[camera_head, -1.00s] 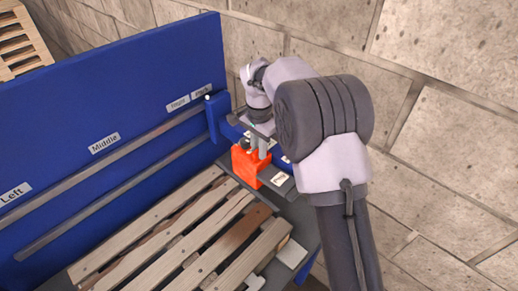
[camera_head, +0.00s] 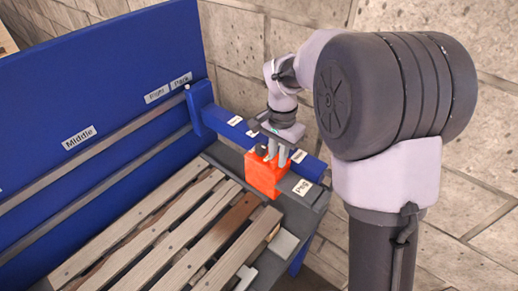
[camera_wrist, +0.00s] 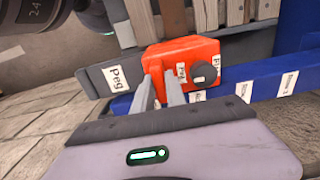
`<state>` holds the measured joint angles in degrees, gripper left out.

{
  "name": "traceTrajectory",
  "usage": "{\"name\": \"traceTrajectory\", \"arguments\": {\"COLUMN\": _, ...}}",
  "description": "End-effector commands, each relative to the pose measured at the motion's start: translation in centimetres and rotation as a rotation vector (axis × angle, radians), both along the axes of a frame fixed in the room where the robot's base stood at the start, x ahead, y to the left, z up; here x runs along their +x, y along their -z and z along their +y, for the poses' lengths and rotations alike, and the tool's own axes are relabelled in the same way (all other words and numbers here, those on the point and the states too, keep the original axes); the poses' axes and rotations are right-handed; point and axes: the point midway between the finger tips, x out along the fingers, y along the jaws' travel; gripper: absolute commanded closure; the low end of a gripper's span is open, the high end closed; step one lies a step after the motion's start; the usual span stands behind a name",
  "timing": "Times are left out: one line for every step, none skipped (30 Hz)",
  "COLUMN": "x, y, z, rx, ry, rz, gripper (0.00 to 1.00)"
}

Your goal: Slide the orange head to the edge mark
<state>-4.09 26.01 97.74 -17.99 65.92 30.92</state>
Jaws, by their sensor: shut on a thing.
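The orange head (camera_head: 263,177) is a block at the blue beam (camera_head: 228,124), near the pallet's far right corner. My gripper (camera_head: 277,158) reaches down onto it from above and is shut on it. In the wrist view, the orange head (camera_wrist: 190,50) has a dark round knob (camera_wrist: 205,75) and small white labels, and my two fingers (camera_wrist: 161,80) meet its near side. Several white labels lie along the beam (camera_wrist: 262,84). Their words are too small to read surely, so I cannot tell which is the edge mark.
A dark plate marked "Peg" (camera_head: 316,198) lies right of the head. A slatted wooden pallet (camera_head: 170,215) fills the front. A blue back panel (camera_head: 105,100) carries a "Middle" label (camera_head: 79,138) and two more labels. A stone wall (camera_head: 240,60) stands close behind.

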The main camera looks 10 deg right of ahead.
Motion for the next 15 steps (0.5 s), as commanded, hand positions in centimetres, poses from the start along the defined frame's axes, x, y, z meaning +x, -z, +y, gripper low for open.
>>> {"name": "traceTrajectory", "arguments": {"x": -0.7, "y": 0.1, "z": -0.8, "rx": -0.001, "ry": 0.003, "rz": 0.001, "gripper": 1.0}}
{"name": "traceTrajectory", "arguments": {"x": -1.1, "y": 0.1, "z": -1.1, "rx": -0.001, "ry": 0.002, "rz": 0.001, "gripper": 1.0}}
{"name": "traceTrajectory", "arguments": {"x": -1.6, "y": 0.1, "z": -1.6, "rx": 0.0, "ry": 0.002, "rz": 0.0, "gripper": 1.0}}
{"name": "traceTrajectory", "arguments": {"x": -1.9, "y": 0.1, "z": -1.9, "rx": 0.0, "ry": 0.002, "rz": 0.0, "gripper": 1.0}}
{"name": "traceTrajectory", "arguments": {"x": -2.2, "y": 0.0, "z": -2.2, "rx": 0.0, "ry": 0.003, "rz": 0.0, "gripper": 1.0}}
{"name": "traceTrajectory", "arguments": {"x": -2.5, "y": 0.0, "z": -2.6, "rx": 0.0, "ry": 0.002, "rz": 0.0, "gripper": 1.0}}
{"name": "traceTrajectory", "arguments": {"x": -2.7, "y": 0.0, "z": -2.8, "rx": 0.001, "ry": 0.001, "rz": 0.001, "gripper": 1.0}}
{"name": "traceTrajectory", "arguments": {"x": -2.9, "y": 0.0, "z": -2.9, "rx": 0.001, "ry": 0.001, "rz": 0.001, "gripper": 1.0}}
{"name": "traceTrajectory", "arguments": {"x": -3.1, "y": 0.0, "z": -3.1, "rx": 0.001, "ry": 0.001, "rz": 0.001, "gripper": 1.0}}
{"name": "traceTrajectory", "arguments": {"x": -3.2, "y": 0.0, "z": -3.3, "rx": 0.0, "ry": 0.002, "rz": 0.0, "gripper": 1.0}}
{"name": "traceTrajectory", "arguments": {"x": -3.3, "y": 0.0, "z": -3.4, "rx": 0.001, "ry": 0.002, "rz": 0.001, "gripper": 1.0}}
{"name": "traceTrajectory", "arguments": {"x": -3.4, "y": 0.0, "z": -3.5, "rx": 0.001, "ry": 0.002, "rz": 0.001, "gripper": 1.0}}
{"name": "traceTrajectory", "arguments": {"x": -3.5, "y": 0.0, "z": -3.5, "rx": 0.0, "ry": 0.002, "rz": 0.001, "gripper": 1.0}}
{"name": "traceTrajectory", "arguments": {"x": -3.5, "y": 0.0, "z": -3.6, "rx": 0.0, "ry": 0.002, "rz": 0.001, "gripper": 1.0}}
{"name": "traceTrajectory", "arguments": {"x": -3.6, "y": 0.0, "z": -3.6, "rx": -0.001, "ry": 0.001, "rz": 0.002, "gripper": 1.0}}
